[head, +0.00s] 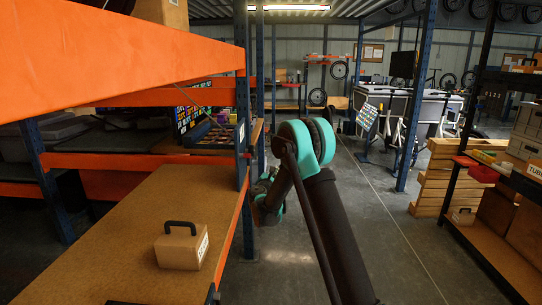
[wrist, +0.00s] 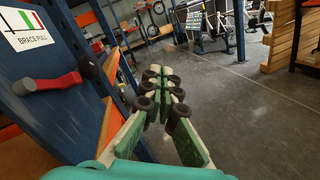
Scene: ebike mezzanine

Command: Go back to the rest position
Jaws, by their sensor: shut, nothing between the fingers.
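My gripper (wrist: 162,74) shows in the wrist view with its green-and-black fingers close together at the tips and nothing between them. It points out over open grey floor, to the right of a blue rack post (wrist: 60,90). In the head view my arm is raised and bent beside the orange-and-blue rack. My gripper there is mostly hidden behind my own arm links, so its fingertips cannot be made out.
A red handle (wrist: 46,84) sticks out from the blue post beside a "BRACE PULL" sign (wrist: 27,28). A cardboard-coloured box (head: 180,247) with a black handle stands on the left shelf (head: 120,225). A wooden crate (head: 433,178) and right shelving (head: 490,250) flank a clear aisle.

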